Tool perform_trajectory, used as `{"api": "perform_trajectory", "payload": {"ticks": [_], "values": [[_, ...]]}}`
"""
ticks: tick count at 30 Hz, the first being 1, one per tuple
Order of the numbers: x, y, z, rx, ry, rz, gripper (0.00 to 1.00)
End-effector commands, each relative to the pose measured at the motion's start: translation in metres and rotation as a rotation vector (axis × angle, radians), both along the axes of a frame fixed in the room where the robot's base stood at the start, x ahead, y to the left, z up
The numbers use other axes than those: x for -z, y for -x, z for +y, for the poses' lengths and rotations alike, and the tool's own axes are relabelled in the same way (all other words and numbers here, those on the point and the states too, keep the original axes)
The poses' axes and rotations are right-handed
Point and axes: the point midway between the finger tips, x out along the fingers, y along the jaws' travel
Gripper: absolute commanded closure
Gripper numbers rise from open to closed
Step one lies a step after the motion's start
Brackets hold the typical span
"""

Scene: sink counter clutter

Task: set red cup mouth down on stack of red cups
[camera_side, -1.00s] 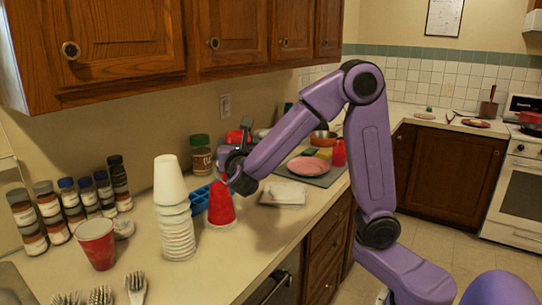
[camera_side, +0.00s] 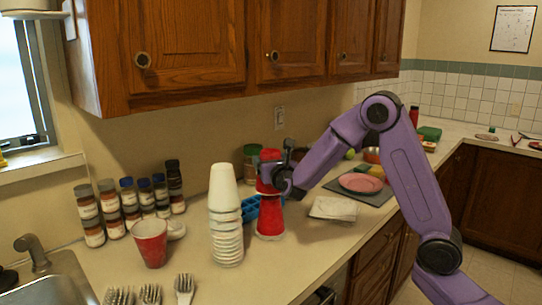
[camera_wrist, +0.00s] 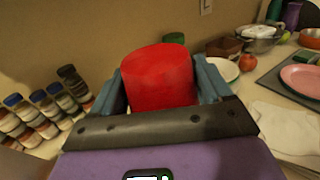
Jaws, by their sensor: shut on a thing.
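My gripper (camera_side: 278,182) is shut on a red cup (camera_wrist: 160,78), which fills the space between the two fingers in the wrist view. In the side view the held red cup (camera_side: 269,157) is mouth down, its closed end up. It is right above the red cup stack (camera_side: 270,220), which stands mouth down on the counter. My gripper hides part of where they meet, so I cannot tell whether the held cup rests on the stack. Another red cup (camera_side: 150,246) stands mouth up at the left, showing a white inside.
A tall stack of white cups (camera_side: 226,225) stands just left of the red stack. A blue tray (camera_side: 249,209) and a green-lidded jar (camera_side: 251,160) are behind. Spice jars (camera_side: 130,202) line the wall.

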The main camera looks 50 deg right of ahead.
Motion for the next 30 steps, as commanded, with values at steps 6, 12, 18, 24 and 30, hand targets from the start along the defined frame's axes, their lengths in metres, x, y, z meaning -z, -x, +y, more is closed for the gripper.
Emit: {"api": "perform_trajectory", "payload": {"ticks": [6, 12, 18, 24, 30], "values": [[0.012, 0.000, 0.000, 0.000, 0.000, 0.004, 0.50], [0.024, 0.000, 0.000, 0.001, 0.001, 0.003, 0.50], [0.036, 0.000, 0.000, 0.000, 0.001, 0.003, 0.50], [0.048, 0.000, 0.000, 0.001, 0.001, 0.002, 0.50], [0.060, 0.000, 0.000, 0.001, 0.000, 0.001, 0.50]]}}
